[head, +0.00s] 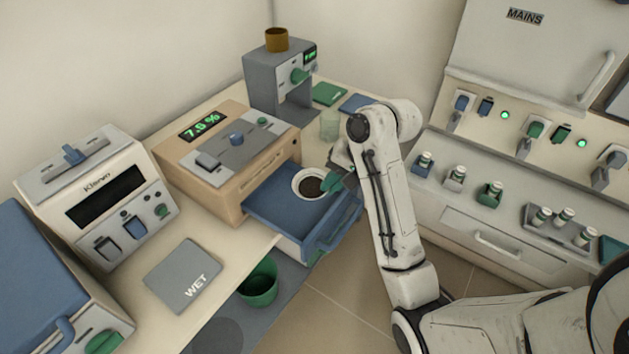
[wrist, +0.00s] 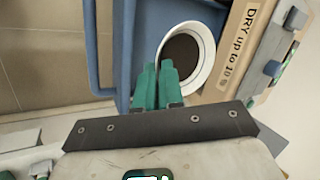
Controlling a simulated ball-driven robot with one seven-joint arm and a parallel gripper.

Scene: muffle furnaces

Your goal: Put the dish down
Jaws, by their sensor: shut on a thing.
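The dish (head: 311,184) is a round white bowl with dark brown contents. It is over the open blue drawer (head: 275,194) of a tan box, level, near the back wall of the drawer. In the wrist view the dish (wrist: 186,58) lies just beyond my fingertips. My gripper (head: 334,180) has green fingers and is shut on the dish's near rim; the fingers also show in the wrist view (wrist: 157,72). I cannot tell whether the dish's base touches the drawer floor.
A grey plate marked WET (head: 184,275) lies on the counter to the left. A green bin (head: 259,283) stands below the drawer.

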